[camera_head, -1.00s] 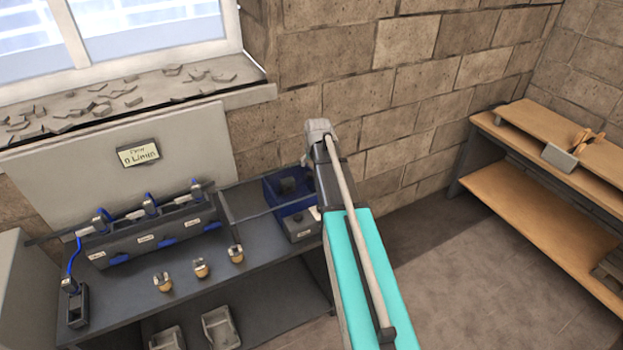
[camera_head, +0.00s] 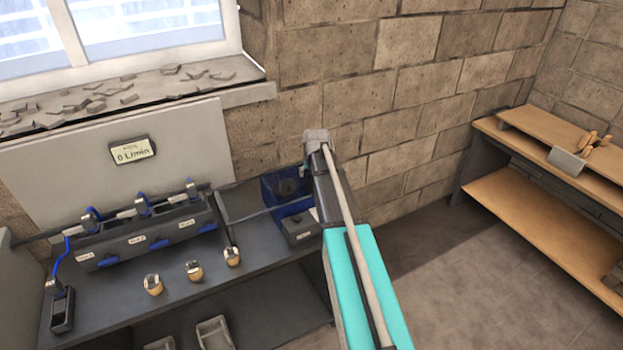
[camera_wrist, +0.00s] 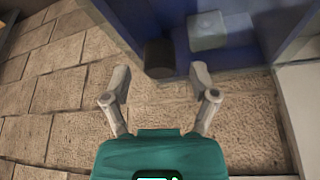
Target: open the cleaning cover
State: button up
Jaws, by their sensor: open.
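A blue unit (camera_head: 268,192) with a dark block in it stands at the right end of the bench, partly hidden behind my arm. I cannot tell for sure which part is the cleaning cover. In the wrist view a blue housing (camera_wrist: 235,52) fills the upper right, with a dark cylinder (camera_wrist: 159,57) and a pale grey block (camera_wrist: 207,31) on it. My gripper (camera_wrist: 160,84) is open and empty, its fingers apart just below the dark cylinder in that picture. I see no contact. In the head view my gripper cannot be made out past my arm's end.
A dark bench (camera_head: 110,310) carries a row of blue-clipped, labelled units (camera_head: 150,232) and several brass-coloured fittings (camera_head: 194,271). A display (camera_head: 132,151) reads 0 L/min. A brick wall stands behind. Wooden shelves (camera_head: 540,205) are at right, with clear floor between.

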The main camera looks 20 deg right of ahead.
jog(key=shift+w+f+b, duration=0.25)
jog(key=shift+f+b, duration=0.15)
jog(key=shift+f, duration=0.2)
